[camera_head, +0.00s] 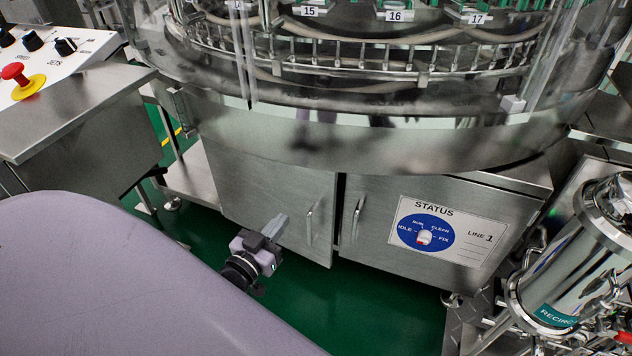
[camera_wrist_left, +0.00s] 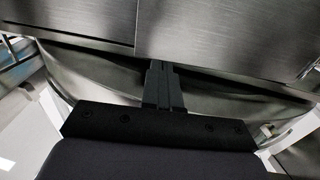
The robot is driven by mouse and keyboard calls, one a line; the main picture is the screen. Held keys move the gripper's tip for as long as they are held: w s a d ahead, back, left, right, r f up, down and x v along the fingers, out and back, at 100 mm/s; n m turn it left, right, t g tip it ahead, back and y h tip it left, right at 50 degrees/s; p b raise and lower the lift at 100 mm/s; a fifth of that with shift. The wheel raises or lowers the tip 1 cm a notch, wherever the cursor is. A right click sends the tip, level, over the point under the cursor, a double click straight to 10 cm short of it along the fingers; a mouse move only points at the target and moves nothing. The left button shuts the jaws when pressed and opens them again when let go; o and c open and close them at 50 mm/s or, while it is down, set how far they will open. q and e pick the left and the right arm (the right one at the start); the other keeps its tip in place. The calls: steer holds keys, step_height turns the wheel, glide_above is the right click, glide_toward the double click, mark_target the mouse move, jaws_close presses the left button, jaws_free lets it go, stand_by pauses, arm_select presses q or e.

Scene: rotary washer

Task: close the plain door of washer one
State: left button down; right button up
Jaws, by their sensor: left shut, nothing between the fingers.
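The plain door (camera_head: 262,190) is the left steel door under the washer, with a vertical bar handle (camera_head: 309,226) near its right edge. A narrow dark gap shows between it and the status door (camera_head: 390,205), so it looks slightly ajar. My left gripper (camera_head: 275,226) is shut and empty, in front of the plain door's lower part, left of the handle. I cannot tell if it touches the door. In the left wrist view the shut fingers (camera_wrist_left: 162,75) point at brushed steel panels (camera_wrist_left: 220,35). My right gripper is not in view.
The status door carries a label with a blue dial (camera_head: 426,233) and its own handle (camera_head: 357,217). A control console with a red button (camera_head: 14,72) stands at left. A steel canister (camera_head: 570,262) stands at right. Green floor (camera_head: 370,312) is clear below the doors.

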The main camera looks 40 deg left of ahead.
mark_target(317, 178)
arm_select(q)
steer(key=w+b, duration=0.1)
steer(key=w, duration=0.3)
steer(key=w+a+b, duration=0.1)
steer(key=w, duration=0.3)
steer(key=w+b, duration=0.2)
steer(key=w, duration=0.2)
steer(key=shift+w+a+f, duration=0.1)
steer(key=shift+w+a, duration=0.1)
steer(key=shift+w, duration=0.7)
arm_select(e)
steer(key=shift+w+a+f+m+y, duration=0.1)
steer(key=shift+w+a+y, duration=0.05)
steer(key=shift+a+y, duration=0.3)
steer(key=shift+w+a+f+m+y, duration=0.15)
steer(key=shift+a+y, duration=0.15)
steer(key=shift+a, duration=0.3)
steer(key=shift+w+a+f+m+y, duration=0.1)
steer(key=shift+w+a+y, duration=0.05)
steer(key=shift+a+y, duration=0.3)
arm_select(q)
steer(key=shift+w, duration=0.1)
